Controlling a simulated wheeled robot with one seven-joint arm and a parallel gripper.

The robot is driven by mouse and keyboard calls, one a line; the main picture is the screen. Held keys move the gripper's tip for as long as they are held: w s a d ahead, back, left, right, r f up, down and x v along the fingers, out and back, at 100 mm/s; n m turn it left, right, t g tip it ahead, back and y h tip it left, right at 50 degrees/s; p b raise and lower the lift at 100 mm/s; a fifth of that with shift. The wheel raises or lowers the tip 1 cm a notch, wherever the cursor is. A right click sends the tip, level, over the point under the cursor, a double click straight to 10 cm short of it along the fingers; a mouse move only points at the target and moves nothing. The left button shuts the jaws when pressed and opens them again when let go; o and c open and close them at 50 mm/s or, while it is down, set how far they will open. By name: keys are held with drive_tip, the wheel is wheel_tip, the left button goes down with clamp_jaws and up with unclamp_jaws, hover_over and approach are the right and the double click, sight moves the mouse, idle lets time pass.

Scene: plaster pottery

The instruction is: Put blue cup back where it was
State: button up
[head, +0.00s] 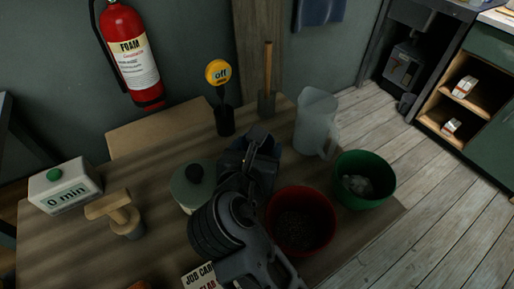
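A dark blue rim or wall, which looks like the blue cup (273,146), shows behind my gripper near the middle of the table. Most of it is hidden by my gripper and wrist. My gripper (260,138) is over or at this blue thing, pointing away from me toward the back of the table. I cannot tell from this view whether the fingers are shut on the cup or apart, or whether the cup touches the tabletop.
A red bowl (301,220) and a green bowl (364,180) with pale lumps stand right of my arm. A clear jug (315,122) is behind them. A lidded pot (192,187), wooden stamp (120,214) and timer box (65,186) stand left. A dark holder (225,120) bears a yellow "off" sign.

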drive_tip(key=o, duration=1.1)
drive_tip(key=shift+s+r, duration=0.15)
drive_tip(key=v, duration=1.1)
drive_tip(key=shift+s+r, duration=0.1)
drive_tip(key=shift+s, duration=0.2)
